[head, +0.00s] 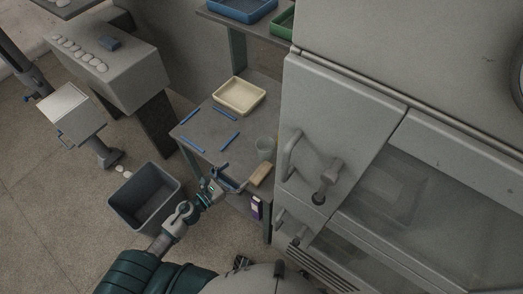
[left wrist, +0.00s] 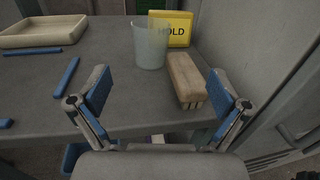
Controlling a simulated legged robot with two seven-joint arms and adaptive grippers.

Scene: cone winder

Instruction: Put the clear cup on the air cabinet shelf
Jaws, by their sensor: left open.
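The clear cup (head: 265,146) stands upright on the grey side table (head: 196,129), near its right edge by the cabinet. In the left wrist view the cup (left wrist: 150,46) is beyond the fingers, slightly left of centre. My left gripper (head: 231,177) is open and empty at the table's front edge; its blue-padded fingers (left wrist: 161,92) are spread apart, short of the cup. A large grey cabinet (head: 335,115) with a handle is shut at the right. I cannot tell which surface is the air cabinet shelf. My right gripper is not in view.
A wooden-backed brush (left wrist: 187,80) lies just right of the cup, close to the right finger. A yellow HOLD sign (left wrist: 180,30) stands behind the cup. A cream tray (head: 239,96) and several blue strips lie on the table. A dark bin (head: 135,208) stands on the floor.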

